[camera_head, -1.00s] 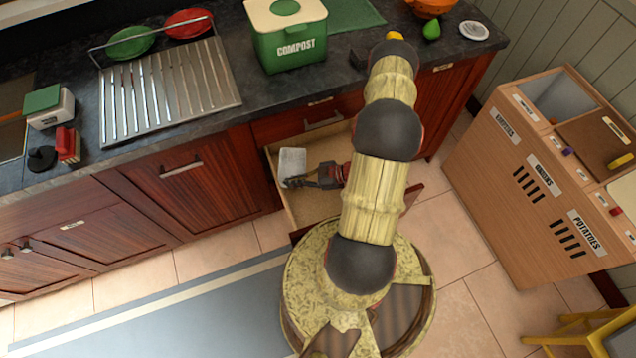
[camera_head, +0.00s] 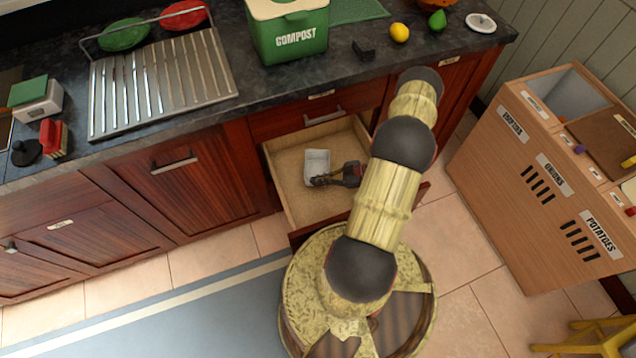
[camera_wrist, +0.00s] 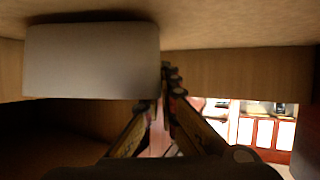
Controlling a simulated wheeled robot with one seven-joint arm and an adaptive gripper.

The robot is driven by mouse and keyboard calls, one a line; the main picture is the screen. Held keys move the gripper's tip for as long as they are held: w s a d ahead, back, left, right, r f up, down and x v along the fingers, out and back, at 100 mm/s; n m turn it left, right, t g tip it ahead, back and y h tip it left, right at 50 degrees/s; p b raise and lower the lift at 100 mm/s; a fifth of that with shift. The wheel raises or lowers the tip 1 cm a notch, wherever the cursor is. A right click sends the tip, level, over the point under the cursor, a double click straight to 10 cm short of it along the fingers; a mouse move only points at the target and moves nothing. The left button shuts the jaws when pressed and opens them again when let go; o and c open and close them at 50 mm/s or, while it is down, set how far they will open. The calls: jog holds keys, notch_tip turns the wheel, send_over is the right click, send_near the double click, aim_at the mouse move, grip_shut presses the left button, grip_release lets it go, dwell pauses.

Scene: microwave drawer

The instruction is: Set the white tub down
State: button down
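The white tub (camera_head: 317,162) is inside the open drawer (camera_head: 290,190), near its middle, with its open top facing up. My gripper (camera_head: 322,180) reaches in from the right and is at the tub's near right side. In the wrist view the tub (camera_wrist: 92,62) fills the upper left, and my gripper's fingers (camera_wrist: 168,88) come together at its edge, closed on its wall. A dark shadow runs along the tub beside the drawer floor (camera_wrist: 230,22); I cannot tell whether they touch.
The drawer's wooden walls surround the tub, with bare floor on several sides. The dark counter (camera_head: 225,115) above carries a green compost bin (camera_head: 288,35), a metal drying rack (camera_head: 160,85) and a lemon (camera_head: 399,33). A wooden vegetable bin (camera_head: 540,170) stands at the right.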

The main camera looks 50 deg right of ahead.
jog(key=shift+f, duration=0.3)
jog(key=shift+f, duration=0.2)
jog(key=c, duration=2)
grip_release()
jog(key=shift+c, duration=0.2)
jog(key=shift+r, duration=0.25)
jog(key=p+v, duration=0.2)
jog(key=v, duration=0.5)
jog(key=shift+s+d+r, duration=0.1)
jog(key=shift+s+d, duration=0.05)
jog(key=shift+d, duration=0.05)
